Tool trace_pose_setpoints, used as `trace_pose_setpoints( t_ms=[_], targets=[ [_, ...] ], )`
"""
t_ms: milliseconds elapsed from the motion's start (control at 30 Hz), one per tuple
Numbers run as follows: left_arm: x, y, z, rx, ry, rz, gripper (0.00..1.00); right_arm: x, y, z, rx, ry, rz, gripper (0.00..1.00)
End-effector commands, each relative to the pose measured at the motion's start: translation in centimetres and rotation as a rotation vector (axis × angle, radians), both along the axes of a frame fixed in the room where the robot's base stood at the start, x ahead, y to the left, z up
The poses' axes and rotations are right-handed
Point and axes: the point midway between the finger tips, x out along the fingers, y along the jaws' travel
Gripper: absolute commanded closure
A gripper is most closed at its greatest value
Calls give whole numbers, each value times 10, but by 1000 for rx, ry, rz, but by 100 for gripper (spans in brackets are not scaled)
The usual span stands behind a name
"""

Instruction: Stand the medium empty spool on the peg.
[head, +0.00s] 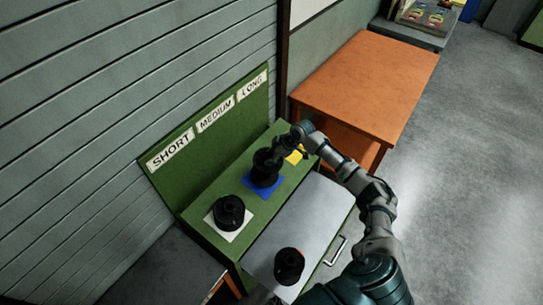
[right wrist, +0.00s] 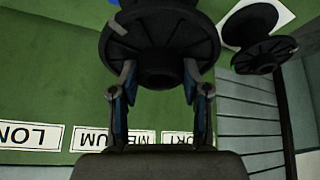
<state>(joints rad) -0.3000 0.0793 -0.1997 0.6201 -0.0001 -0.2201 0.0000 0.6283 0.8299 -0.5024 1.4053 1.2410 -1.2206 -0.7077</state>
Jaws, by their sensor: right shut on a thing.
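My right gripper (head: 279,153) reaches in from the right and is shut on a black spool (head: 266,168) over the blue square (head: 262,187) in front of the MEDIUM label (head: 215,114). In the right wrist view the two fingers of this gripper (right wrist: 160,80) clasp the hub below a wide flange of the spool (right wrist: 160,38). The spool looks roughly upright. No peg shows at the blue square; the spool hides its middle, and I cannot tell whether the spool is around a peg or resting. My left gripper is not in view.
A black spool (head: 229,212) stands on the white square (head: 214,226) in front of SHORT. Another dark spool (head: 289,265) stands on the grey metal surface (head: 305,220). The yellow square (head: 294,157) is partly hidden. The green label board (head: 180,178) rises behind; an orange table (head: 375,80) stands beyond.

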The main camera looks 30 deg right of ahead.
Motion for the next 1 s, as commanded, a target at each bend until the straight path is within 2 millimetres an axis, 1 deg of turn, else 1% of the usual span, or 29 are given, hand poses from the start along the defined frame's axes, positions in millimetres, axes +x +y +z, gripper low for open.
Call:
trace_pose_setpoints(
  t_ms=[1000],
  targets=[
    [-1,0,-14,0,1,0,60,4,2,-25,0,0,1,100]
  ],
)
